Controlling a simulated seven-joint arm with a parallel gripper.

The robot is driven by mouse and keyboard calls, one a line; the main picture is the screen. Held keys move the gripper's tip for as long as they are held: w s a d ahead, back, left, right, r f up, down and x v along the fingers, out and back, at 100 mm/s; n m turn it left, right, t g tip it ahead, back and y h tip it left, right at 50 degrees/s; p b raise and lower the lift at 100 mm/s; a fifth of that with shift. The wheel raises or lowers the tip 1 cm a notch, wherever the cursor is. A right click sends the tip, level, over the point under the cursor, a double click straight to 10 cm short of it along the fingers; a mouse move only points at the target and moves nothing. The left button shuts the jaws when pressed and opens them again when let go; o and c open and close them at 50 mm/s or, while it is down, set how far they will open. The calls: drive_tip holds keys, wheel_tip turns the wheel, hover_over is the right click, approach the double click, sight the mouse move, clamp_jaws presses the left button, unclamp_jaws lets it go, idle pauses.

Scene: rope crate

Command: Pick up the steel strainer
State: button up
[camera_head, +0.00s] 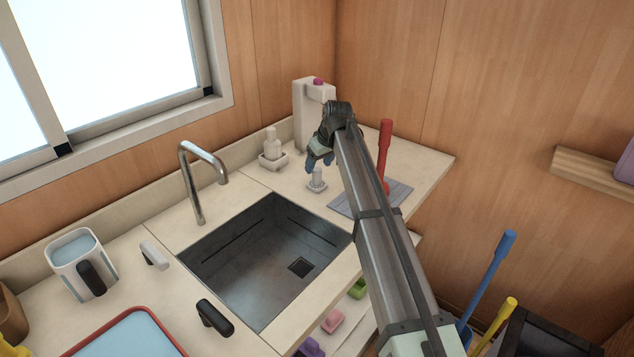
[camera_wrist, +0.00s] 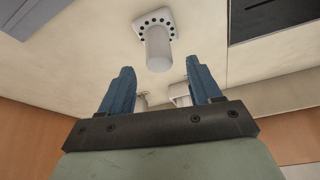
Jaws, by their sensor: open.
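The steel strainer (camera_head: 317,181) appears to be the small pale piece on the counter between the sink and the grey mat. It has a square base with a ring of dark holes and an upright round handle, clear in the wrist view (camera_wrist: 157,48). My gripper (camera_head: 319,160) is over the counter just above and behind it. In the wrist view, my gripper (camera_wrist: 160,80) is open and empty, with its blue fingers apart. The handle's end shows between and beyond the fingertips, with no visible contact.
The sink (camera_head: 215,262) lies left, with a faucet (camera_head: 190,180) behind it. A red-handled tool (camera_head: 384,150) stands upright by the grey mat (camera_head: 345,207), close to my arm.

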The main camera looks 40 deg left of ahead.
sight(318, 169)
drive_tip(key=shift+x, duration=2.6)
drive_tip(key=shift+d, duration=0.15)
drive_tip(key=shift+c, duration=0.4)
clamp_jaws()
